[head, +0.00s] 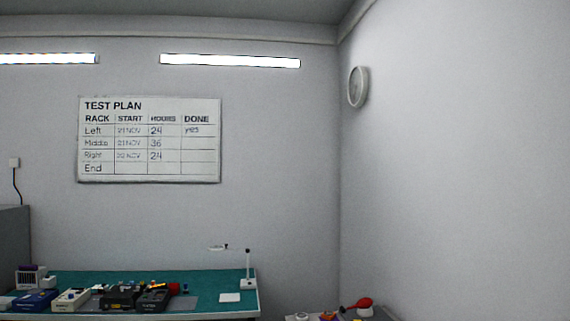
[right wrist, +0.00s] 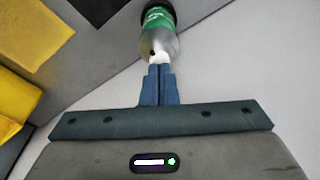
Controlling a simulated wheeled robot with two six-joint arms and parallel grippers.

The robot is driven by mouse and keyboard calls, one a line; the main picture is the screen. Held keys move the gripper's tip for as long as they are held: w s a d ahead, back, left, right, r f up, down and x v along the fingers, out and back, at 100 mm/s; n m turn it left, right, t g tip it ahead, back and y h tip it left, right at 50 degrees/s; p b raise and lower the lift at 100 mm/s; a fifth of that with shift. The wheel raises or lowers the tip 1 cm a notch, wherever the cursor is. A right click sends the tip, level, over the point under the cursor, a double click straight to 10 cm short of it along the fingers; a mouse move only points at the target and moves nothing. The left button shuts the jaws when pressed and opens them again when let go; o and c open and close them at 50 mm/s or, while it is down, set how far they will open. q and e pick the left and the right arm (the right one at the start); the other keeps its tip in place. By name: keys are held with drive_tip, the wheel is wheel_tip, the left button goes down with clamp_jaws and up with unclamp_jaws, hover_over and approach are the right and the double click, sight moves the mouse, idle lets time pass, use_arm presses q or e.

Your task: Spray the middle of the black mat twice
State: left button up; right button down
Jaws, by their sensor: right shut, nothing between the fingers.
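My right gripper (right wrist: 160,68) shows in the right wrist view, its two blue fingers shut together and empty. Just beyond the fingertips is a bottle (right wrist: 158,38) with a green label, a clear or silvery body and a white part facing the fingers. The fingertips overlap its near end in the picture; I cannot tell whether they touch. A dark flat patch (right wrist: 97,8) lies at the top edge of that view; I cannot tell whether it is the black mat. My left gripper is not in view.
In the right wrist view, yellow pieces (right wrist: 35,28) lie at the left on a grey surface. In the head view, a green-topped bench (head: 90,278) holds several boxy instruments and a white lamp (head: 248,270). A wall board (head: 150,140) reads TEST PLAN. A red object (head: 362,303) shows lower right.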

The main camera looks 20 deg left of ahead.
idle(0.3)
drive_tip(key=shift+r+p, duration=0.4)
drive_tip(key=shift+p, duration=0.05)
drive_tip(key=shift+f, duration=0.15)
idle(0.5)
drive_tip(key=shift+f, duration=0.35)
drive_tip(key=shift+r, duration=0.4)
idle(0.8)
